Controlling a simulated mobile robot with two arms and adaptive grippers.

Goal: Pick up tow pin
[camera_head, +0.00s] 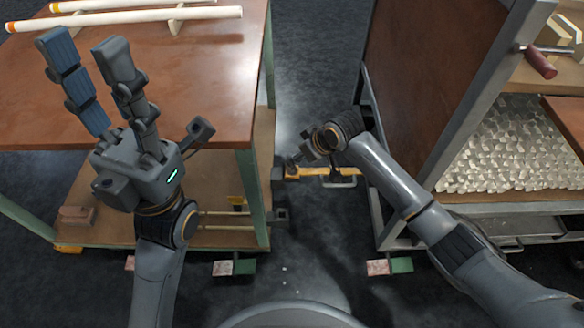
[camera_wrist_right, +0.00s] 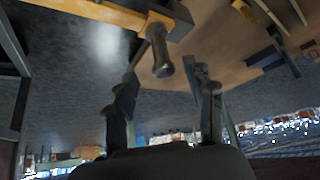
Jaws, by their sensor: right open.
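The tow pin appears to be the dark cylinder with a rounded end (camera_wrist_right: 160,52) at the yellow bar (camera_wrist_right: 110,12) in the right wrist view. My right gripper (camera_wrist_right: 166,82) is open and empty; the pin shows beyond its fingertips, roughly between them in the picture. In the head view my right gripper (camera_head: 296,160) is low between the two carts, near the yellow bar (camera_head: 322,172); I cannot clearly make out the pin there. My left gripper (camera_head: 92,80) is open and empty above the left cart's brown top (camera_head: 215,75).
Pale tubes (camera_head: 130,18) lie on supports at the back of the left cart. The right cart (camera_head: 460,110) has a grey metal frame, a red-handled lever (camera_head: 540,62) and a tray of glassy pieces (camera_head: 510,150). Dark floor (camera_head: 318,60) shows between the carts.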

